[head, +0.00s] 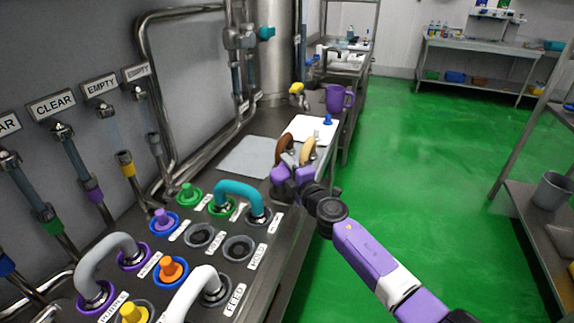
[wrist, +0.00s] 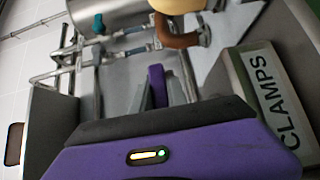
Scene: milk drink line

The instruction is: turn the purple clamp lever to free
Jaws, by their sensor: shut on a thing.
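The purple clamp lever (wrist: 156,80) stands upright in the wrist view between the two grey fingers of my gripper (wrist: 161,92). My gripper is shut on it. In the head view my gripper (head: 287,159) is at the clamp station at the far end of the steel bench, and its purple body hides the lever there. A brown lever (head: 284,143) and a tan lever (head: 308,151) stand just beyond my gripper. The brown lever (wrist: 176,38) and the tan one (wrist: 180,5) also show past the fingertips in the wrist view. The lever's base is hidden.
A box labelled CLAMPS (wrist: 262,85) is close on the right in the wrist view. The hose panel with a teal bend (head: 240,190) and coloured plugs lies left of my arm. A purple jug (head: 338,98) stands beyond. The green floor (head: 440,170) is open at right.

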